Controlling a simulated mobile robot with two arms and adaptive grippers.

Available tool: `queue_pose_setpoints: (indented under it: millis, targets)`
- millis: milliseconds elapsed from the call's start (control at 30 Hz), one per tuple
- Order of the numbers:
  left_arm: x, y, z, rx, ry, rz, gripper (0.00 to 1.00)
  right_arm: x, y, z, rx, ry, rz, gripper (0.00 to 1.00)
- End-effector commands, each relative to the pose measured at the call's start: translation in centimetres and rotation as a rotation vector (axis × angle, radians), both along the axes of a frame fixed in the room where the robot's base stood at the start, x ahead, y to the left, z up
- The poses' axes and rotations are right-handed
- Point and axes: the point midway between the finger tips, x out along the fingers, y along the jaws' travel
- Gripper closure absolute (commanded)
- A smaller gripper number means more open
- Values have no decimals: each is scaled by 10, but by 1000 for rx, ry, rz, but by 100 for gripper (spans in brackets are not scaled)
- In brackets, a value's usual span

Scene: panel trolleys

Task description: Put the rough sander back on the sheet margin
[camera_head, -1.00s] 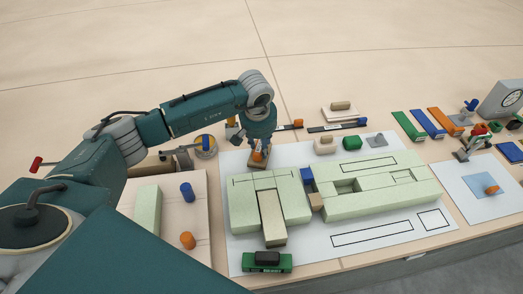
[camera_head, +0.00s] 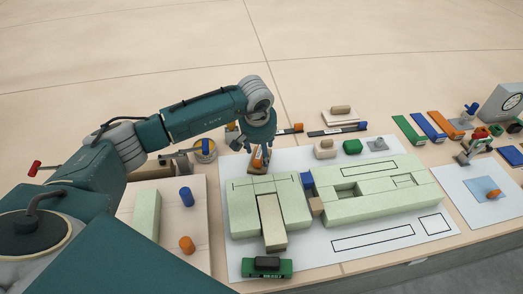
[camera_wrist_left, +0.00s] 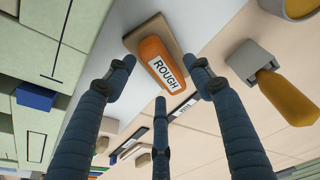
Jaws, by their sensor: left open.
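The rough sander (camera_head: 257,163) has a wooden base and an orange handle. It stands at the upper left of the white sheet (camera_head: 236,254), behind the pale green panel blocks (camera_head: 247,200). In the left wrist view the sander (camera_wrist_left: 162,65) shows its label "ROUGH", and its base is near the border between sheet and tabletop. My left gripper (camera_head: 262,146) is open above the sander. In the wrist view its fingers (camera_wrist_left: 161,82) are spread around the handle, with gaps visible. Whether any finger touches it cannot be told. My right gripper is not in view.
A blue block (camera_head: 307,179) sits between the panel blocks. A green tool (camera_head: 267,268) lies at the front edge. A tan-handled block (camera_head: 325,149) and a green block (camera_head: 352,146) stand behind the panels.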

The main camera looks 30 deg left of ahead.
Motion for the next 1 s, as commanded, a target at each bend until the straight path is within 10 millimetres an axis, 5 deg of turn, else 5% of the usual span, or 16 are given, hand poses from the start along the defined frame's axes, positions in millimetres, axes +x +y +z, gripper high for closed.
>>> queue_pose_setpoints:
  millis: [500,1000]
  targets:
    - [-22,-6,97,1,-6,0,47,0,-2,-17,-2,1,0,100]
    - [-27,-7,111,0,-3,0,47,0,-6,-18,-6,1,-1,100]
